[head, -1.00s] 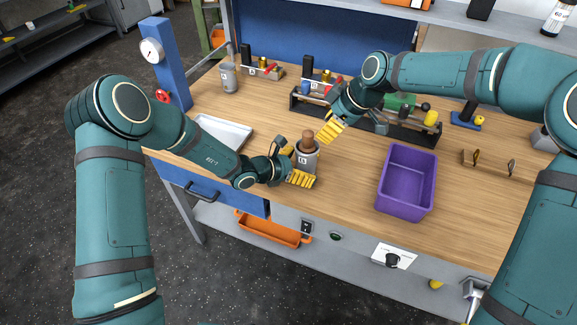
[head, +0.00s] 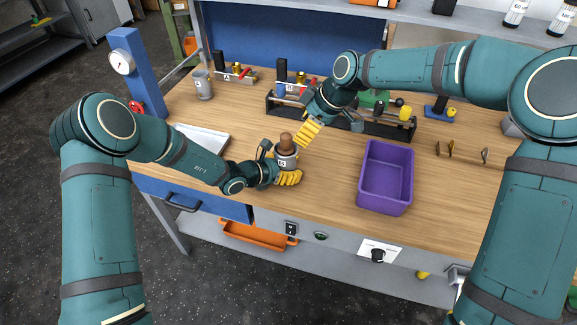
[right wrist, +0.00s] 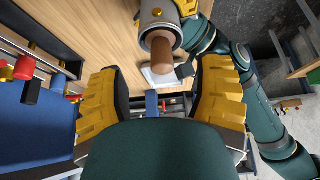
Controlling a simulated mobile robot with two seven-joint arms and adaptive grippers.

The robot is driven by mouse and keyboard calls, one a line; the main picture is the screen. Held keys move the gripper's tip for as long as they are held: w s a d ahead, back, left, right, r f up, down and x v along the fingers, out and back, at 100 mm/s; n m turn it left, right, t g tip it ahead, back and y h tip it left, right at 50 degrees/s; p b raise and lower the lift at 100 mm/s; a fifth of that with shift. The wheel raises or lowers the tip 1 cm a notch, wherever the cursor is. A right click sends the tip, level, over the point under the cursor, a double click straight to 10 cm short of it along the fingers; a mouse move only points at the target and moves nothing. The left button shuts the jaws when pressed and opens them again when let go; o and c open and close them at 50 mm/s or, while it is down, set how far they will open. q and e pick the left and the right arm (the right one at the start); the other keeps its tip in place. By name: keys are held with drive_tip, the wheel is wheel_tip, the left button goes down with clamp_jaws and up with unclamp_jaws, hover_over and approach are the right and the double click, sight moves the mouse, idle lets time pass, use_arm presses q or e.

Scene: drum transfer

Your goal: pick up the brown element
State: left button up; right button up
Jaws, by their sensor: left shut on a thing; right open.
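The brown element (head: 286,139) is a rounded peg standing upright in a grey labelled canister (head: 285,162), its top sticking out. My left gripper (head: 280,165) is shut on the canister at the front middle of the bench. My right gripper (head: 327,127) is open and empty, just right of and above the brown element. In the right wrist view, the brown element (right wrist: 161,51) and the canister rim (right wrist: 150,20) appear beyond the open fingers. The lower part of the peg is hidden inside the canister.
A purple bin (head: 386,200) stands to the right on the wooden bench. Behind my right gripper is a dark tool tray (head: 400,129). A white tray (head: 203,138) lies left, near a blue gauge post (head: 136,75). Bare wood lies between canister and bin.

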sight(284, 134)
drive_tip(key=a+n+h, duration=0.1)
drive_tip(key=n, duration=0.1)
drive_tip(key=a+n+h, duration=0.1)
drive_tip(key=a+h, duration=0.1)
drive_tip(key=a+n+g+h, duration=0.1)
drive_tip(key=a+n, duration=0.1)
drive_tip(key=shift+s+a+r+n+h, duration=0.1)
drive_tip(key=shift+a+r+n+h, duration=0.05)
drive_tip(key=shift+r+n+h, duration=0.2)
drive_tip(key=a+r+n+t+h, duration=0.1)
drive_tip(key=a+r+n+h, duration=0.2)
drive_tip(key=r+h, duration=0.15)
drive_tip(key=x, duration=1.2)
drive_tip(key=shift+d+r, duration=0.1)
drive_tip(key=shift+d, duration=0.1)
drive_tip(key=shift+h, duration=0.3)
clamp_jaws()
